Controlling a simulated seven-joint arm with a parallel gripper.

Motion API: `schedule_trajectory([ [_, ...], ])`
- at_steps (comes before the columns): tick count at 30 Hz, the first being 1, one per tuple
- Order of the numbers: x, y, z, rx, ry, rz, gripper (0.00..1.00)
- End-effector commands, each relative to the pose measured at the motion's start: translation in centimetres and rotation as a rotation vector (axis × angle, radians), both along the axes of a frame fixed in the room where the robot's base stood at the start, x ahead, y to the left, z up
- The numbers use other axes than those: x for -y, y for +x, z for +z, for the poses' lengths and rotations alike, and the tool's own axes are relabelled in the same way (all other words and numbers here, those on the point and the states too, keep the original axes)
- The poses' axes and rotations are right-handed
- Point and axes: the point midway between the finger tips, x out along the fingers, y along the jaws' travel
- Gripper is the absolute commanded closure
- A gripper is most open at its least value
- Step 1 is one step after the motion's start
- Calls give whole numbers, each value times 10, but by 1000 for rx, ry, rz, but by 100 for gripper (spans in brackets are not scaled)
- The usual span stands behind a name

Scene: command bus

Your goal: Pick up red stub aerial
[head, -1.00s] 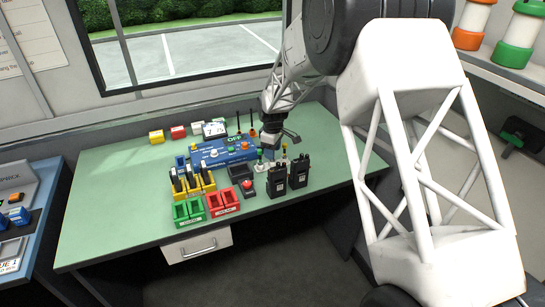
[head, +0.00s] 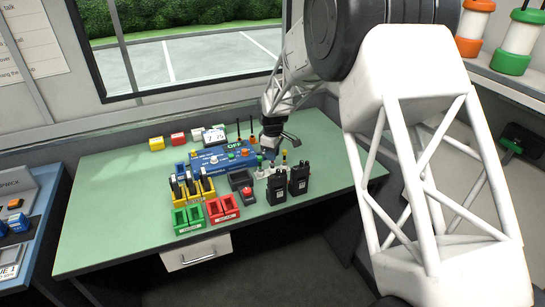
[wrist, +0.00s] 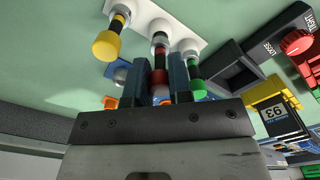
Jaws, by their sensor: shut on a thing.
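The red stub aerial (wrist: 160,76) is black with red bands. In the wrist view it is between my gripper's two blue-grey fingers (wrist: 161,80), which are shut on it. Its far end is at a socket of the white holder (wrist: 181,22); I cannot tell whether it is still seated. A yellow aerial (wrist: 107,44) is to the left and a green aerial (wrist: 195,82) is close by the right finger. In the head view my gripper (head: 270,155) is low over the right part of the desk, and the red aerial cannot be made out.
Two black radios (head: 288,183) stand just in front of my gripper. A blue console (head: 223,158) is to its left. A red knob box (head: 246,193) and green (head: 188,219) and red (head: 222,208) bins lie in front. The left side of the green desk (head: 110,205) is clear.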

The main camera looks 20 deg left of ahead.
Motion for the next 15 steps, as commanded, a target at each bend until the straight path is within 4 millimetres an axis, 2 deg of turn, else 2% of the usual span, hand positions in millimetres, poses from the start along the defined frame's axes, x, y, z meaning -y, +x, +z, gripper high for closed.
schedule_trajectory([
  [5, 0, 0, 24, 2, 2, 0, 100],
  [15, 0, 0, 87, 2, 1, 0, 100],
])
